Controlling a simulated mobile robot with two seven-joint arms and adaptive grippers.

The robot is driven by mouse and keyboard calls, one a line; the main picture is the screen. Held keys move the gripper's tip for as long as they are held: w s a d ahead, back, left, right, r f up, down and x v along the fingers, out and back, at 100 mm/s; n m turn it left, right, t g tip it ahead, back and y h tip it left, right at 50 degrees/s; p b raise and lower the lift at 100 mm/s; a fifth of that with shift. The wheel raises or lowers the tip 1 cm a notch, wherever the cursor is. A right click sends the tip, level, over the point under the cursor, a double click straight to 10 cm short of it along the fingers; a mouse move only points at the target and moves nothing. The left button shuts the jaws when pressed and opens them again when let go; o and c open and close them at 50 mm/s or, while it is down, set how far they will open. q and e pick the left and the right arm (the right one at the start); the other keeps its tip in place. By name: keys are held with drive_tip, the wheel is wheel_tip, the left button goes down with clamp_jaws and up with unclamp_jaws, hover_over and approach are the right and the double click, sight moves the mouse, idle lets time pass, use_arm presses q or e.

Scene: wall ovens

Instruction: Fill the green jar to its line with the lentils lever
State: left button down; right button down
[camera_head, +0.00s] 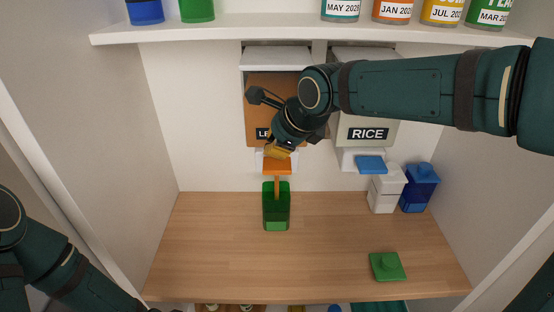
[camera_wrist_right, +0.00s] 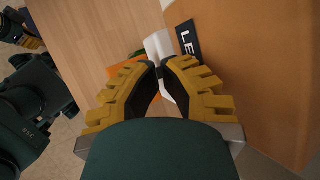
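The green jar (camera_head: 276,219) stands upright on the counter under the lentils dispenser (camera_head: 258,100), whose label is partly covered by my right arm. An orange lever (camera_head: 279,166) sticks out below the dispenser. A narrow orange stream (camera_head: 277,187), like falling lentils, runs from under it into the jar. My right gripper (camera_head: 278,151) is at the lever from above; in the right wrist view its yellow fingertips (camera_wrist_right: 160,72) are together, with orange behind them. The jar's line and fill level cannot be made out. My left gripper (camera_wrist_right: 28,42) shows small at the wrist view's edge, its opening unclear.
The rice dispenser (camera_head: 366,105) with a blue lever (camera_head: 371,165) is to the right. A white jar (camera_head: 386,190) and a blue jar (camera_head: 419,190) stand below it. A green lid (camera_head: 387,266) lies at front right. A shelf (camera_head: 300,33) of jars runs above. The counter's left is clear.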

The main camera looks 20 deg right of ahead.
sight(275, 159)
drive_tip(key=shift+r+p, duration=1.75)
drive_tip(key=shift+r, duration=0.8)
drive_tip(key=shift+f, duration=0.1)
